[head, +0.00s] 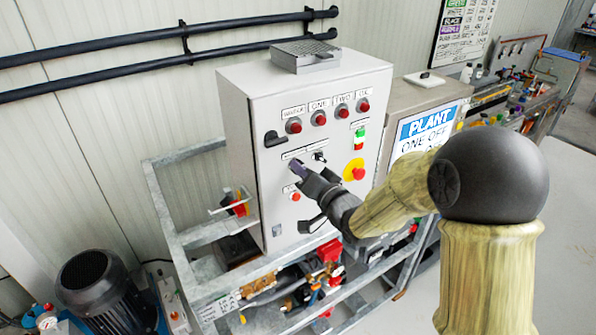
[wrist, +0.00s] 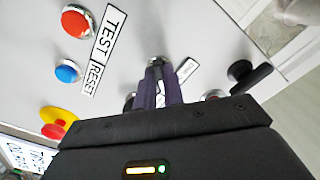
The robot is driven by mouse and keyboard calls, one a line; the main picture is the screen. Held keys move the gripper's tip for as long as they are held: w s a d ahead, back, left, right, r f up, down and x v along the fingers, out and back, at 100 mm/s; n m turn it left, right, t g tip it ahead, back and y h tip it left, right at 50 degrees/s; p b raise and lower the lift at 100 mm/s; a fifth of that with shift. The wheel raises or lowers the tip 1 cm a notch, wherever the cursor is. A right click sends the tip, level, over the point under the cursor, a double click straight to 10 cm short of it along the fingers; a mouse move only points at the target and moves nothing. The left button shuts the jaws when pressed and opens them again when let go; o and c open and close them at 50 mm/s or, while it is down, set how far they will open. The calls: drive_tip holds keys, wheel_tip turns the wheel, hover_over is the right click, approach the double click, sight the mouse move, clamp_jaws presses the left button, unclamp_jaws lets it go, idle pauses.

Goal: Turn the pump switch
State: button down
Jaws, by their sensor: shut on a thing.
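The grey control cabinet (head: 245,110) stands upright on a metal frame, with its switches on the front door. My gripper (head: 297,167) reaches the left side of the door's middle row. In the wrist view my gripper (wrist: 158,88) has its purple fingers close together on a small switch (wrist: 156,61) with a metallic collar. The fingers cover most of its knob, so its angle cannot be read. A second black switch (head: 319,157) is just right of my fingers in the head view and is not held.
A black door handle (head: 274,138) is close to my fingers. Red buttons (head: 294,125) line the door's top, and a red-and-yellow stop button (head: 354,170) is to the right. A blue button (wrist: 67,72) shows beside the RESET label. Pipes and frame bars lie below.

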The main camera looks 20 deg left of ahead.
drive_tip(key=shift+d+f+b, duration=0.1)
drive_tip(key=shift+f+b, duration=0.1)
drive_tip(key=shift+b, duration=0.1)
drive_tip(key=shift+n+b, duration=4.2)
drive_tip(key=shift+b, duration=1.6)
drive_tip(key=c, duration=1.5)
unclamp_jaws()
drive_tip(key=shift+d+r, duration=0.1)
drive_tip(key=shift+d, duration=0.1)
drive_tip(key=shift+a, duration=0.15)
drive_tip(key=shift+s, duration=0.1)
